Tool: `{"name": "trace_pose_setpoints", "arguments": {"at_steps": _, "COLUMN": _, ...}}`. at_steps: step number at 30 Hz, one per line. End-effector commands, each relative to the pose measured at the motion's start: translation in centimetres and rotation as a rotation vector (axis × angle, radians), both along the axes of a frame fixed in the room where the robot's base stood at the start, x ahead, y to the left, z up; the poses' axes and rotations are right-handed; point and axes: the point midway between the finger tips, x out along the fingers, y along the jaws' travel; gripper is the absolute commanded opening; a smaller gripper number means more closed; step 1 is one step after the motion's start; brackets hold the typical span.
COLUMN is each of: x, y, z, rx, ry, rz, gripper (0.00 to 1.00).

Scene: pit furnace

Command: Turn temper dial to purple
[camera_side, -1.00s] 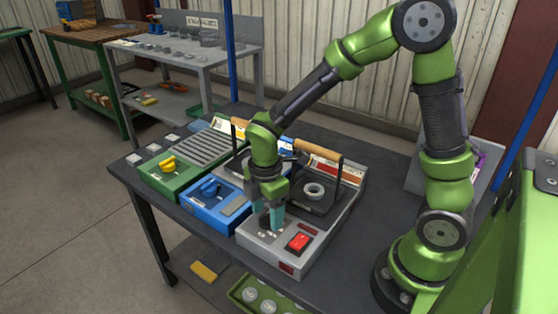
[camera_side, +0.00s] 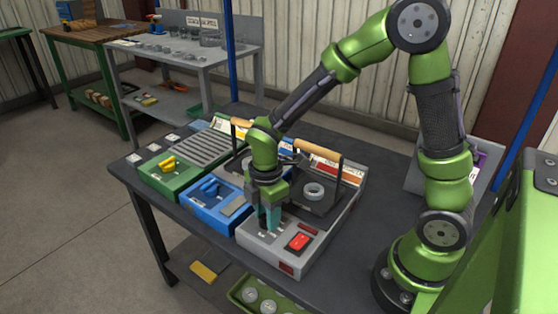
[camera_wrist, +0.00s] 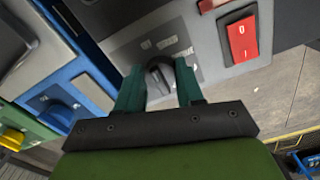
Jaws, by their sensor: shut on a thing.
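The temper dial (camera_wrist: 158,77) is a dark knob on the grey front panel of the furnace unit (camera_side: 262,244). In the wrist view it sits between the two teal fingers of my gripper (camera_wrist: 160,80), which is shut on it. In the side view my gripper (camera_side: 271,220) points down at the panel and its fingers hide the dial. Small labels surround the dial, but I cannot read which one it points to. Strips in several colours lie along the back of the units, partly hidden by my arm.
A red rocker switch (camera_side: 299,242) is beside the dial, also seen in the wrist view (camera_wrist: 242,39). A blue unit with a blue knob (camera_side: 210,187) and a green unit with a yellow knob (camera_side: 168,163) stand to the left.

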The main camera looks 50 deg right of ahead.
Motion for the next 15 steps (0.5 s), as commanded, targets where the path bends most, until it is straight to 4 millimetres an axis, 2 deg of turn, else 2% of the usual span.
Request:
{"name": "trace_pose_setpoints", "arguments": {"at_steps": 8, "x": -0.03, "y": 0.01, "z": 0.06, "rx": 0.0, "ry": 0.0, "rz": -0.125, "gripper": 0.07}}
{"name": "trace_pose_setpoints", "arguments": {"at_steps": 15, "x": -0.09, "y": 0.08, "z": 0.07, "rx": 0.001, "ry": 0.0, "rz": -0.331, "gripper": 0.07}}
